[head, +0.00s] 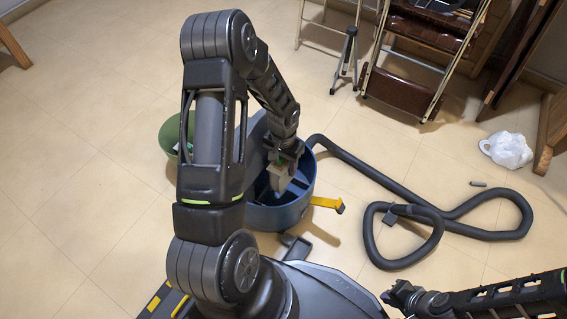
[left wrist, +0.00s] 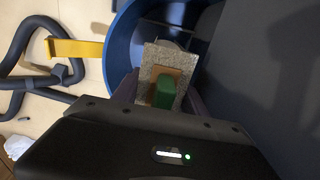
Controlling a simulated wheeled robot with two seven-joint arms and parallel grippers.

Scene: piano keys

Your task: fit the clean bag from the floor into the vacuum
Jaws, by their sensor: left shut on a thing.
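The vacuum is an open blue drum (head: 283,218) in the middle of the head view, partly hidden behind my left arm. My left gripper (head: 284,164) reaches down at its opening. It is shut on a grey bag (head: 279,181) with a tan collar and a green tab. In the left wrist view the bag (left wrist: 151,58) is between the fingers, with the blue drum wall (left wrist: 122,45) around its far side. Whether the bag touches the drum's inside cannot be told. My right gripper (head: 394,294) is low at the right, apart from the vacuum, and looks empty.
A yellow latch (head: 328,204) sticks out from the drum. A black hose (head: 420,208) loops across the floor to the right. A green container (head: 170,137) stands behind my left arm. A white crumpled bag (head: 507,150) lies far right. Floor at left is clear.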

